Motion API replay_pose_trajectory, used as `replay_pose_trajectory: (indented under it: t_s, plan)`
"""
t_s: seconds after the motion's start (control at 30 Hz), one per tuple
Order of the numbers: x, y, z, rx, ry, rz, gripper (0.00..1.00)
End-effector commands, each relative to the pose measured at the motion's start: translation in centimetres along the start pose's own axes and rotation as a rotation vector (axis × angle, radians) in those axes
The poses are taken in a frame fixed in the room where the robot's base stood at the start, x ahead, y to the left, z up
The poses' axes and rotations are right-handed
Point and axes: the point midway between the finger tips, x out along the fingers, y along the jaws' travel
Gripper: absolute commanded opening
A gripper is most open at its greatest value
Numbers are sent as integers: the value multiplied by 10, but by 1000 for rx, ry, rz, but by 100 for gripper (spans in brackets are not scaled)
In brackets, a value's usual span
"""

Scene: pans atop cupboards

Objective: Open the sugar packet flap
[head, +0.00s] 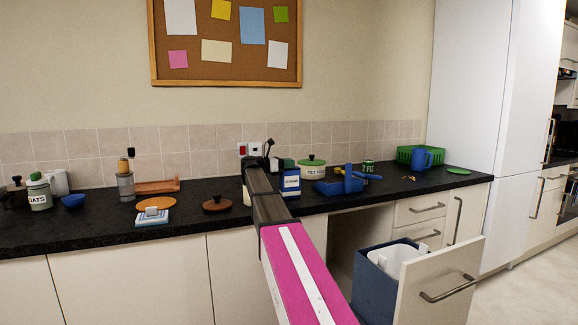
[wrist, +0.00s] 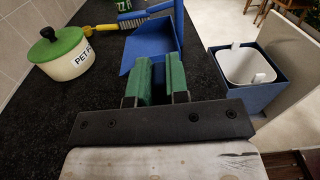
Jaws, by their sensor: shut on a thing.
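The sugar packet (head: 290,186) is a blue and white box-shaped packet with a dark-lettered label. It stands upright on the black worktop in the head view, just beyond the end of my arm. My gripper (head: 282,164) is at the top of the packet. In the wrist view my gripper (wrist: 157,82) shows two green fingers close together with a narrow dark gap. It is shut on the top of the packet, at the flap. The fingers hide the flap, so I cannot tell how far it is raised.
A blue dustpan (wrist: 152,50) lies beyond the fingers, with a brush beside it. A green-lidded pet food pot (wrist: 62,54) stands left of them in the wrist view. A bin (head: 391,257) sits in an open drawer (head: 440,285) below the worktop (head: 100,232).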

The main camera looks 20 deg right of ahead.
Motion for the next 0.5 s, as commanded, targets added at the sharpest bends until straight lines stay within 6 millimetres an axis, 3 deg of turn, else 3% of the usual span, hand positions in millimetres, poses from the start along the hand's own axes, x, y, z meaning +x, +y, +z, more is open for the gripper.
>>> replay_pose_trajectory:
  t_s: [0.5]
  plan:
    - [0, 16, 15, -420, 0, 0, 0]
